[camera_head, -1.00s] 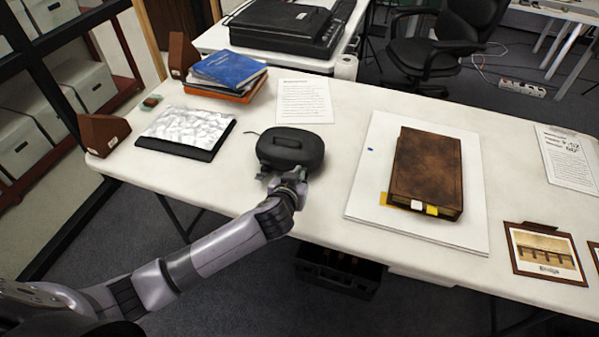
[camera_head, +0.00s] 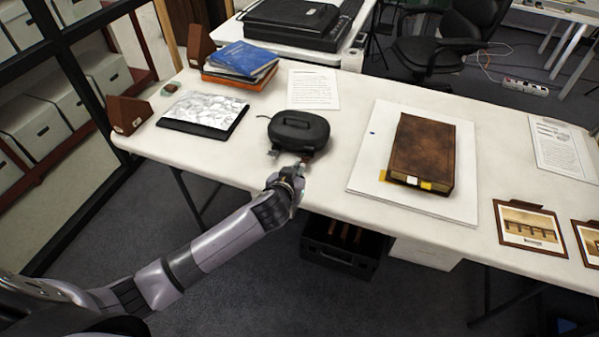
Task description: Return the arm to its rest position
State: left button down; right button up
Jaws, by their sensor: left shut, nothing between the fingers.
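My left arm comes in from the lower left. Its gripper (camera_head: 292,172) is shut and empty at the front edge of the white table (camera_head: 340,130), just in front of a black rounded case (camera_head: 299,130). Whether the fingertips touch the case cannot be told. The case rests on the table with its handle on top. My right gripper does not show.
A brown book (camera_head: 423,152) lies on a white board (camera_head: 372,168) to the right. A black crate (camera_head: 342,246) stands under the table.

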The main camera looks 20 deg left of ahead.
pick_arm(q)
jog(key=s+a+f+m+g, duration=0.1)
jog(key=s+g, duration=0.3)
jog(key=s, duration=1.3)
jog(key=s+a+f+m+g, duration=0.15)
jog(key=s+g, duration=0.35)
jog(key=s, duration=1.2)
notch_tip(320, 180, down, 28)
jog(key=s+g, duration=0.1)
jog(key=s, duration=0.1)
jog(key=s+a+f+g, duration=0.1)
jog(key=s+a+f, duration=0.1)
jog(key=s+f, duration=1.2)
jog(key=shift+s+a+f, duration=0.2)
jog(key=shift+s+f, duration=0.15)
jog(key=shift+s, duration=0.7)
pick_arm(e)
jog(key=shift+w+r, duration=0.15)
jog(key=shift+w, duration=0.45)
